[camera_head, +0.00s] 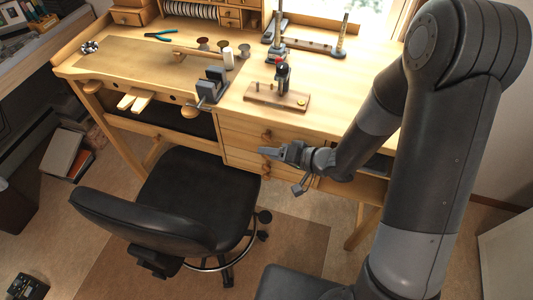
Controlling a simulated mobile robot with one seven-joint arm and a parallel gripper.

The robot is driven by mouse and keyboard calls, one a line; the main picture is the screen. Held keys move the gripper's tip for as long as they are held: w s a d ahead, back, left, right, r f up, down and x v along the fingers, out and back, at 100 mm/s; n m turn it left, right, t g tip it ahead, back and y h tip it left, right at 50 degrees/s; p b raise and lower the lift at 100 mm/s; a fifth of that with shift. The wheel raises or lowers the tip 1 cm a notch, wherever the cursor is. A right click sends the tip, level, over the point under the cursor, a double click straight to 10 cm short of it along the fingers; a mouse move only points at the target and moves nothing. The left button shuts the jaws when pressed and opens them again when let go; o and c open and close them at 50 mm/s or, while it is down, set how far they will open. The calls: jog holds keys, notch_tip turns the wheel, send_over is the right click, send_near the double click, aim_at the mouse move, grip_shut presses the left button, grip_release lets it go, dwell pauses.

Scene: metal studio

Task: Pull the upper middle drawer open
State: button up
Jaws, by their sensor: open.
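The wooden workbench (200,115) has a stack of drawers under its middle right part. The top drawer (240,127) of this stack has a round wooden knob (267,135) and looks shut, its front in line with those below. My gripper (267,153) is open and empty in front of the stack, pointing left, a little below that knob in the picture. I cannot tell its distance from the drawer fronts. My gripper and wrist hide part of the lower drawers (241,161) and their knobs.
A black office chair (190,190) stands close to the left of the drawers. A vise (210,84) and a wooden block with a small tool (277,96) are on the benchtop above. An open shelf (377,163) is right of the drawers.

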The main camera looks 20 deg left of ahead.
aim_at(266, 158)
jog(key=w+d+f+m+t+y, duration=0.1)
jog(key=d+f+m+t+y, duration=0.25)
jog(key=d+f+m, duration=0.4)
jog(key=shift+m+t, duration=0.35)
jog(key=shift+t, duration=0.1)
jog(key=x, duration=0.4)
jog(key=f+x, duration=0.1)
jog(key=x, duration=0.7)
jog(key=shift+s+a+f, duration=0.1)
jog(key=shift+s+f, duration=0.05)
jog(key=shift+f, duration=0.15)
grip_shut()
